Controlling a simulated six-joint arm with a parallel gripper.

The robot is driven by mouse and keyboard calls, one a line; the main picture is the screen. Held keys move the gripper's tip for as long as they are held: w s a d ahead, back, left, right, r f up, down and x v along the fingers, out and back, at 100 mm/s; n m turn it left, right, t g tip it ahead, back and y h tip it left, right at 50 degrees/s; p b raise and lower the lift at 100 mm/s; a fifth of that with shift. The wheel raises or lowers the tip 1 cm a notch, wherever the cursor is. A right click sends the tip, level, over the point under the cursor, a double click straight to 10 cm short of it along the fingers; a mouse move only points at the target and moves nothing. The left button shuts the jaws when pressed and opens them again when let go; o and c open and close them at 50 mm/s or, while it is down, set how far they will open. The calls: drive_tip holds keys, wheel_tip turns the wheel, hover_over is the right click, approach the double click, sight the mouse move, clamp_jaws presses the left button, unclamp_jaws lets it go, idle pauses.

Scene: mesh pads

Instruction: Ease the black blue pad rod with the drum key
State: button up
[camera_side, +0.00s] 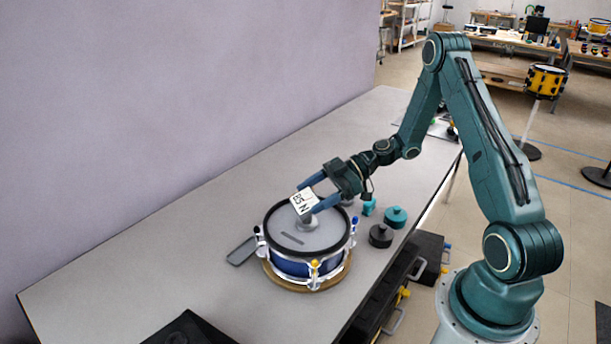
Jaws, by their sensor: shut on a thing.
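The pad (295,262) is a small drum with a black rim, a pale grey head and a blue shell, in a round wooden base on the table. Rods stand around its rim; one at the right has a blue top (354,221), one at the front a yellow top (315,265). My gripper (312,201) is above the far side of the head, shut on a tilted white-faced block (303,202) with dark characters, perhaps "85 N". A grey round foot (308,222) shows below it, at the head; contact is unclear. I cannot make out a drum key.
A dark flat piece (241,251) lies left of the pad. Teal pieces (396,217) and a black round piece (380,236) stand to its right, near the table edge. A black object (190,330) is at the front. The table's far left is clear, with a wall behind.

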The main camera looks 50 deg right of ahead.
drive_tip(key=o, duration=1.9)
drive_tip(key=shift+d, duration=0.1)
drive_tip(key=v, duration=1.3)
drive_tip(key=shift+s+d+r, duration=0.2)
drive_tip(key=shift+d, duration=0.05)
